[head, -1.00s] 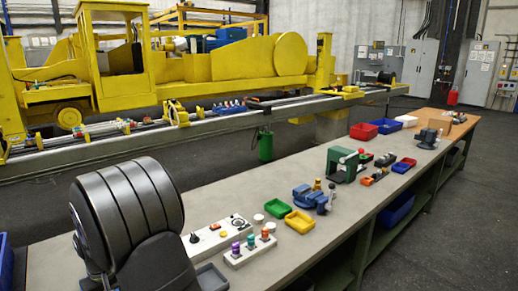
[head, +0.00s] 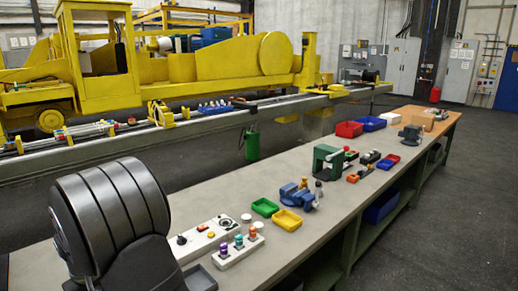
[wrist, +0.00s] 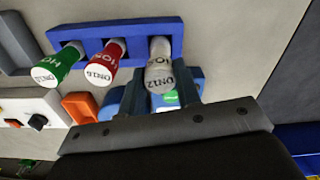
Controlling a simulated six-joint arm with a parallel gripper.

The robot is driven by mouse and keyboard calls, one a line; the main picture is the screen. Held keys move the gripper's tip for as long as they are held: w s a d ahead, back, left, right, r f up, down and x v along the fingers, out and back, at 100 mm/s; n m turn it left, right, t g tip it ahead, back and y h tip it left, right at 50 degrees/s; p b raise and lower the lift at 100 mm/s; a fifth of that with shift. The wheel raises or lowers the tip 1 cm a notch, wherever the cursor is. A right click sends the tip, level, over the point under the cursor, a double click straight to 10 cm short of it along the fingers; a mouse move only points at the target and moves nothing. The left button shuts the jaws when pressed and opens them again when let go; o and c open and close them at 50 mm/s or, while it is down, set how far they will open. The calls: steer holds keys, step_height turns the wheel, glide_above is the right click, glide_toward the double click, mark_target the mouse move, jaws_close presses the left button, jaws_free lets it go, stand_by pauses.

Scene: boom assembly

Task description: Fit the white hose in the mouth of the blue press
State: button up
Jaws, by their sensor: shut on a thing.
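In the wrist view the white hose (wrist: 160,66) stands in the right part of a blue rack (wrist: 100,36), its labelled end towards the camera. A red hose (wrist: 106,60) and a green hose (wrist: 58,64) stand to its left in the same rack. My gripper (wrist: 160,100) is shut on the white hose, with dark fingers on either side of it. A lighter blue body (wrist: 196,84) with a green spot lies partly hidden behind the fingers; I cannot tell whether it is the press. A blue vise-like device (head: 297,194) stands on the bench in the head view.
An orange block (wrist: 80,106) and a white control box (wrist: 30,112) lie left of the fingers. The head view shows green (head: 265,207) and yellow (head: 287,221) trays, a green press-like frame (head: 327,160) and a yellow machine (head: 200,68) behind the bench.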

steer(key=shift+r, duration=2.5)
steer(key=w+a+r, duration=0.2)
steer(key=w+a, duration=0.1)
steer(key=w, duration=0.6)
steer(key=w+a+r, duration=0.2)
steer(key=w+r, duration=0.1)
steer(key=w, duration=0.6)
steer(key=shift+a+f, duration=0.1)
steer(key=shift+f, duration=2.2)
steer(key=shift+f, duration=1)
steer(key=shift+f, duration=2.15)
steer(key=o, duration=1.1)
steer(key=shift+c, duration=0.2)
